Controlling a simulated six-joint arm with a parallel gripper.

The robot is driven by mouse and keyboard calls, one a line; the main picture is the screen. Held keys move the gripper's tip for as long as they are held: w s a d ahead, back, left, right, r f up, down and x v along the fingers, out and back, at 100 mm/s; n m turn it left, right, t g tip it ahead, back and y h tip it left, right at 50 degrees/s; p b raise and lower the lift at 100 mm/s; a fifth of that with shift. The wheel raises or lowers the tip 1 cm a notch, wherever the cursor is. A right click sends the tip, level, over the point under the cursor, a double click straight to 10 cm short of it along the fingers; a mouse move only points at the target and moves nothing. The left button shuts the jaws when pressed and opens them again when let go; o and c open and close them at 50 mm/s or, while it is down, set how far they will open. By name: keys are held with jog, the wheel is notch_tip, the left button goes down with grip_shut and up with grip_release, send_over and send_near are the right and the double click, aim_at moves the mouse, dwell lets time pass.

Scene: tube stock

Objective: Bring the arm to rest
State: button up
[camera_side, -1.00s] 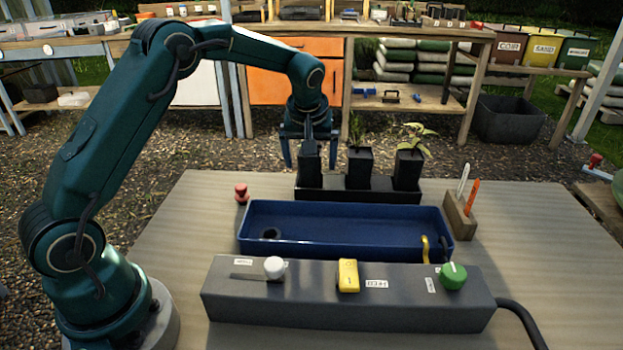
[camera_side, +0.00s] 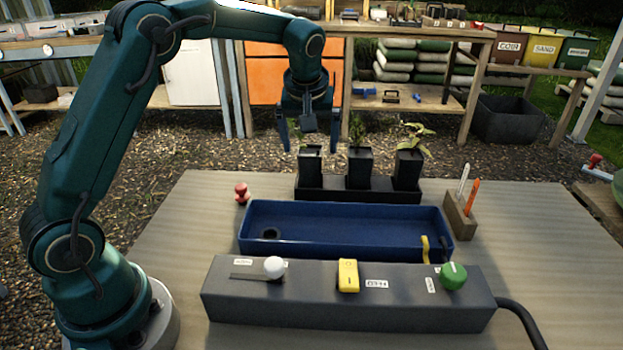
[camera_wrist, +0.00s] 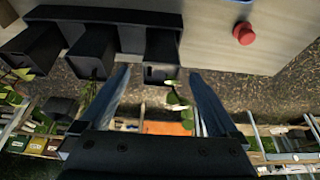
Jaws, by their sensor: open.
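My gripper (camera_side: 309,140) is open and empty, pointing down just above the left-most of three black square pots (camera_side: 309,166) in the side view. In the wrist view my gripper (camera_wrist: 160,95) shows its two fingers spread, with a pot (camera_wrist: 162,60) and a small green seedling between or beyond them. The other pots, the middle one (camera_side: 359,168) and the right one (camera_side: 408,170), stand upright in the same black rack (camera_side: 340,196) and hold plants. My arm is bent high over the table's left side.
A blue tray (camera_side: 345,242) lies in front of the rack. A grey control box (camera_side: 330,310) with a white knob, yellow switch and green dial is nearest. A red knob (camera_side: 241,192) stands left, a wooden marker holder (camera_side: 460,216) right. The table's right side is clear.

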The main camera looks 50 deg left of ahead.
jog(key=s+d+r+m+t+h, duration=0.1)
jog(key=s+d+r+m+t, duration=0.3)
jog(key=s+r, duration=0.7)
jog(key=s+d+f+m+g+h, duration=0.1)
jog(key=s+d+f+m, duration=0.1)
jog(key=s+f, duration=0.2)
jog(key=s+d+f+m+h, duration=0.1)
jog(key=s+d+f+m, duration=0.2)
jog(key=s, duration=0.6)
jog(key=shift+d+f+g, duration=0.35)
jog(key=shift+f+g, duration=0.05)
